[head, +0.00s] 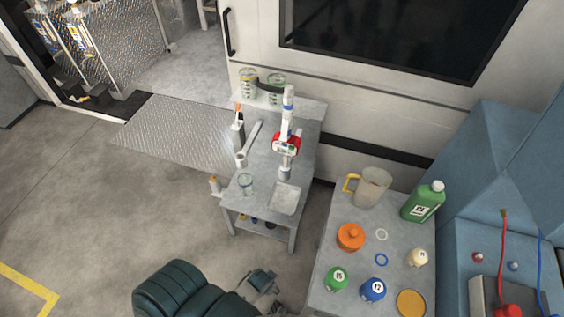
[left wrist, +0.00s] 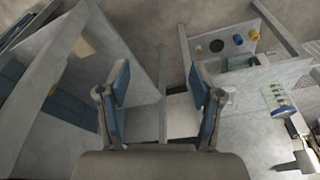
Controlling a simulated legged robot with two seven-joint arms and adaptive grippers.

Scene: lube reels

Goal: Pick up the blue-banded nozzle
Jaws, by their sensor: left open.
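No nozzle is clear enough to name for certain. A white upright piece with blue bands (head: 288,104) stands above a red-collared part (head: 286,144) on the small grey workbench (head: 262,150) in the head view; I cannot tell whether it is the nozzle. At the right, a small blue-marked fitting (head: 513,266) sits near a blue hose (head: 541,250), too small to identify. My left gripper (head: 263,281) is low in front of the workbench. In the left wrist view it (left wrist: 158,95) shows two spread, blue-padded fingers with nothing between them. My right gripper is not in view.
A second table at the right holds an orange pot (head: 350,237), a measuring jug (head: 372,187), a green bottle (head: 423,202) and several small containers. Open floor (head: 120,200) lies left.

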